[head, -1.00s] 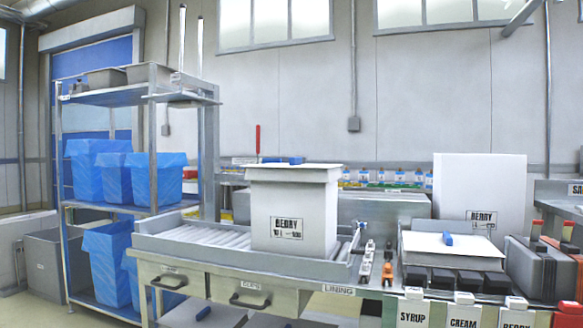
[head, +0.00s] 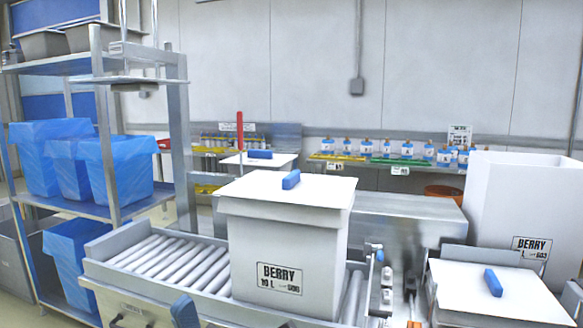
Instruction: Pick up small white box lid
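Three white lids with blue handles are in the head view. One lid (head: 325,193) sits on the white BERRY box (head: 290,250), which stands upright on the roller conveyor. A smaller-looking lid (head: 236,160) lies farther back, behind that box; what it rests on is mostly hidden. A third lid (head: 520,300) lies flat at the lower right, in front of a tall open white BERRY box (head: 525,205). I cannot tell by size alone which is the small box's lid. I can make out neither of my grippers. A dark blue-grey piece at the bottom edge is too cut off to identify.
The roller conveyor (head: 155,255) has bare rollers left of the box. A metal shelf (head: 150,205) with blue-lined bins (head: 118,170) stands at the left. A back ledge holds several small bottles (head: 407,150). An orange bucket (head: 443,194) stands behind at the right.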

